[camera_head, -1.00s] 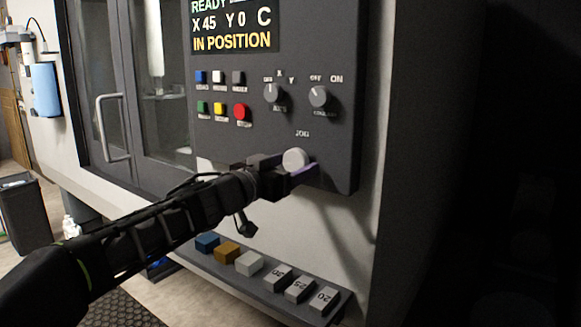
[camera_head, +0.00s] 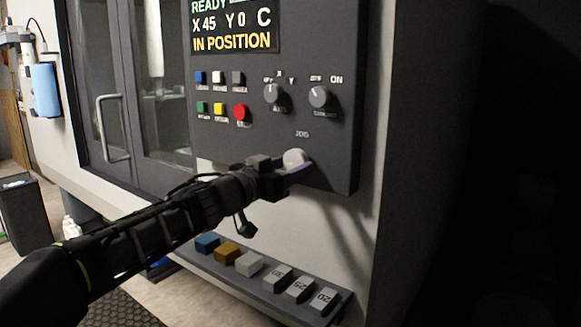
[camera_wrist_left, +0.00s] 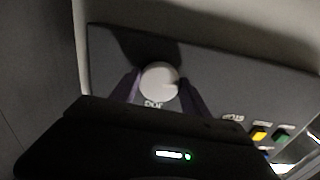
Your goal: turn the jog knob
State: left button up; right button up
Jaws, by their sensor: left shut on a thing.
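The jog knob (camera_head: 295,158) is a round, light grey dial low on the dark control panel, below the JOG label. It also shows in the left wrist view (camera_wrist_left: 159,82), with a small mark near its right edge. My left gripper (camera_head: 290,170) is shut on the knob. In the left wrist view the two purple fingers (camera_wrist_left: 162,92) stand on either side of it. The display (camera_head: 232,27) reads READY, X 45, Y 0, C and IN POSITION. My right gripper is not in view.
Above the knob are two grey selector knobs (camera_head: 319,97) and several coloured buttons, including a red one (camera_head: 242,112). A sloping shelf (camera_head: 335,305) with coloured and numbered blocks lies below my left arm. A door handle (camera_head: 112,127) is at left.

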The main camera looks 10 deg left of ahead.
pick_arm(q)
jog(key=shift+m, duration=0.4)
jog(key=m+p, duration=0.1)
jog(key=m, duration=0.2)
jog(key=shift+a+m, duration=0.1)
jog(key=shift+m, duration=0.2)
jog(key=m+p, duration=0.1)
jog(key=m, duration=0.9)
jog(key=m+b, duration=0.1)
jog(key=m, duration=0.4)
jog(key=shift+r, duration=0.1)
jog(key=o, duration=1.4)
jog(key=shift+c, duration=0.2)
